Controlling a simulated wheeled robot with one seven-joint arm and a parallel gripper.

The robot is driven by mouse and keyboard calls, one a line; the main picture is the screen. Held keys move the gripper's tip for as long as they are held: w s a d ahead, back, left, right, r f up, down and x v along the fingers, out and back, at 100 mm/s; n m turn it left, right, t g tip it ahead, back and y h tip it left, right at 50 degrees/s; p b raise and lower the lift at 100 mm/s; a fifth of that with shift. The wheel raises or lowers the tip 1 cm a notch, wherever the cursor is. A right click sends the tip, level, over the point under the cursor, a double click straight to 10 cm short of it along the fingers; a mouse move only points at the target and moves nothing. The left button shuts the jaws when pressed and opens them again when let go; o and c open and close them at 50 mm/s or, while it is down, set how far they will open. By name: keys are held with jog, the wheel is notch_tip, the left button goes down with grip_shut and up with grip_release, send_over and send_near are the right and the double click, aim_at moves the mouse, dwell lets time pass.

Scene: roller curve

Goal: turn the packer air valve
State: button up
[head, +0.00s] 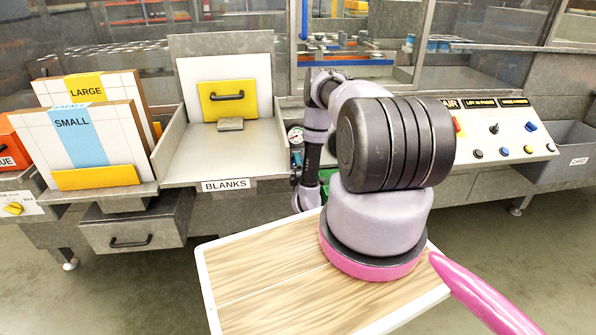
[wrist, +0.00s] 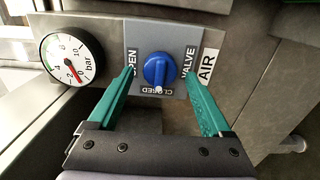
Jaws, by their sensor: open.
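The air valve is a round blue knob (wrist: 158,70) on a grey plate (wrist: 142,52) in the wrist view. The plate reads OPEN on the left, CLOSED below and VALVE on the right, with a white AIR label (wrist: 207,66) beside it. The knob's raised grip runs roughly up and down in the picture, its lower end towards CLOSED. My gripper (wrist: 159,76) is open, one teal finger on each side of the knob, with a visible gap on both sides. In the head view my arm hides the valve and most of the gripper.
A pressure gauge (wrist: 72,58) sits left of the valve; it also shows in the head view (head: 296,135). The BLANKS tray (head: 205,160) is left of my arm, and a button panel (head: 490,130) is to the right. A wooden top (head: 260,285) is in front.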

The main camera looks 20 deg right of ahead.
jog(key=v, duration=1)
jog(key=shift+s, duration=0.25)
